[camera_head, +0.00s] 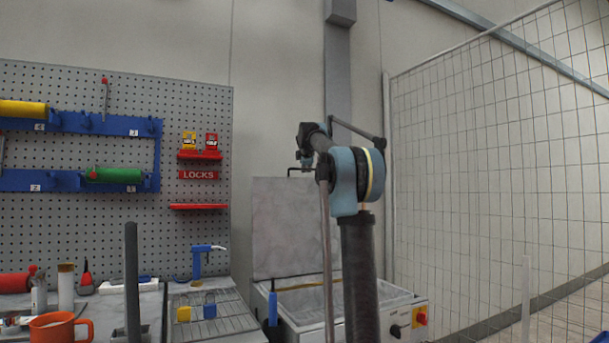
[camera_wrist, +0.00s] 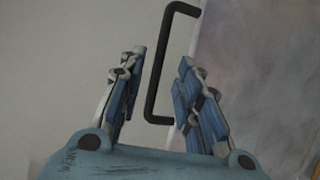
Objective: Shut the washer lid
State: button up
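The washer is a grey metal basin (camera_head: 303,299) with its lid (camera_head: 283,230) standing upright and open at the back. A black handle (camera_head: 301,170) sits at the lid's top edge. In the wrist view the black handle (camera_wrist: 152,75) shows as a bracket beyond my fingers, and the grey lid (camera_wrist: 255,60) fills the right side. My gripper (camera_wrist: 153,95) is open, its two blue fingers apart. The handle appears between the fingertips in the picture; whether it is within their reach I cannot tell. In the head view my gripper (camera_head: 307,160) is near the handle, partly hidden by my arm.
A wire mesh fence (camera_head: 490,170) stands on the right. A pegboard (camera_head: 60,215) with coloured rollers and red lock shelves is on the left. A bench with a drain grid (camera_head: 225,318), padlocks and an orange mug (camera_head: 58,328) is at the lower left. A control box (camera_head: 405,320) is on the washer's front.

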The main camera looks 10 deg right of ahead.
jog(key=shift+x, duration=3.3)
grip_shut()
